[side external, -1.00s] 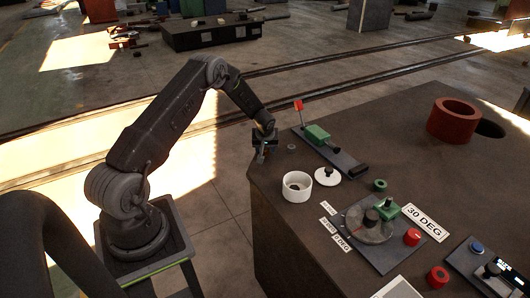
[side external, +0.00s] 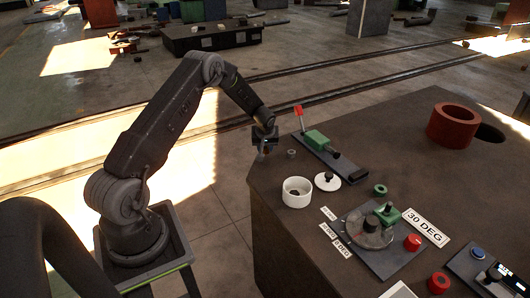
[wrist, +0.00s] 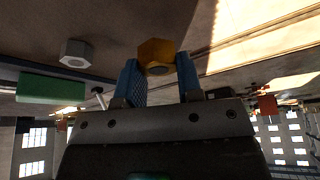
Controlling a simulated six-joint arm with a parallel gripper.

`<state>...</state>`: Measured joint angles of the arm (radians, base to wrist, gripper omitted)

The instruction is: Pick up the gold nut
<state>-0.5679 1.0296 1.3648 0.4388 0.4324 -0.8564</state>
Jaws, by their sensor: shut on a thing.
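The gold nut (wrist: 156,56) sits between the two blue fingers of my gripper (wrist: 160,72) in the wrist view, with a finger against each side. My gripper is shut on it. In the side external view my gripper (side external: 264,151) is at the near-left corner of the dark table, just above its surface. The nut is too small there to make out clearly between the fingers.
A grey nut (side external: 291,153) lies on the table just right of my gripper. A plate with a green block (side external: 316,139) and a red-tipped lever is beyond it. A white cup (side external: 297,193) and a white lid (side external: 327,182) stand nearer.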

